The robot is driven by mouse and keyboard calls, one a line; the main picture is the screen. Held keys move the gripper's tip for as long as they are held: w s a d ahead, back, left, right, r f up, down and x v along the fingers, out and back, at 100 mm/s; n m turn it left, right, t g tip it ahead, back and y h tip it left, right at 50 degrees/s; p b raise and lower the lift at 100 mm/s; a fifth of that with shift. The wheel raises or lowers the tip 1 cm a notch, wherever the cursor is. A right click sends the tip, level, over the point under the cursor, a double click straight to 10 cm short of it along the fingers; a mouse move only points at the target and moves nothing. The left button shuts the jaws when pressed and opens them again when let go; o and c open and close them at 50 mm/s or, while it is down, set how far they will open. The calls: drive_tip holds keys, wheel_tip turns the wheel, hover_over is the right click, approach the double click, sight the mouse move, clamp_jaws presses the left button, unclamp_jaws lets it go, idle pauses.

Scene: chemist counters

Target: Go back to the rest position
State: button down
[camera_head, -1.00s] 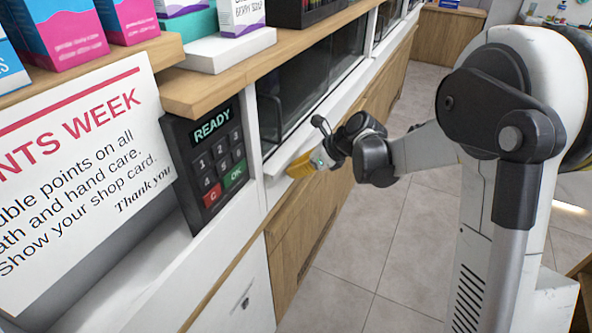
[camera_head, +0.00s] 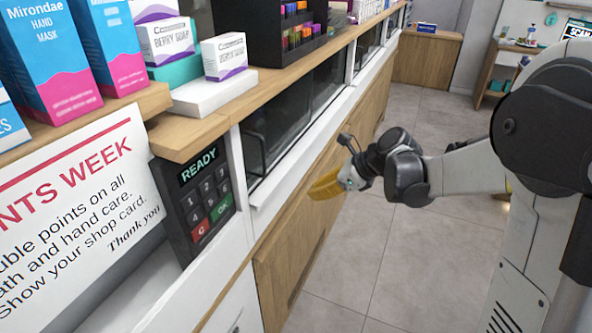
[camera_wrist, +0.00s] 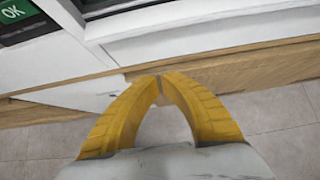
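My gripper (camera_head: 327,184) has yellow fingers and hangs in front of the wooden counter front (camera_head: 300,220), to the right of the card keypad, in the head view. In the wrist view my gripper (camera_wrist: 159,82) shows its two yellow fingers arched inward with the tips meeting. Nothing is held between them. The white counter ledge (camera_wrist: 200,45) and the wood front lie beyond the fingertips, and the gap to them is hard to judge.
A keypad (camera_head: 199,190) reading READY and a points sign (camera_head: 75,215) are on the counter at left. Soap boxes (camera_head: 225,58) and a dark rack (camera_head: 262,30) stand on the top shelf. The tiled floor (camera_head: 400,260) at right is clear.

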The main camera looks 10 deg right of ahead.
drive_tip(key=s+d+r+n+h, duration=0.1)
drive_tip(key=s+n+h, duration=0.1)
drive_tip(key=s+n, duration=0.6)
drive_tip(key=s+d+r+n+t+h, duration=0.1)
drive_tip(key=s+r+n+h, duration=0.1)
drive_tip(key=s+n, duration=0.6)
drive_tip(key=s+d+r+n+t+h, duration=0.1)
drive_tip(key=s+d+n+h, duration=0.1)
drive_tip(key=s+n, duration=0.6)
drive_tip(key=shift+s+r+n+h, duration=0.25)
drive_tip(key=shift+r+n+h, duration=0.15)
drive_tip(key=shift+h, duration=0.3)
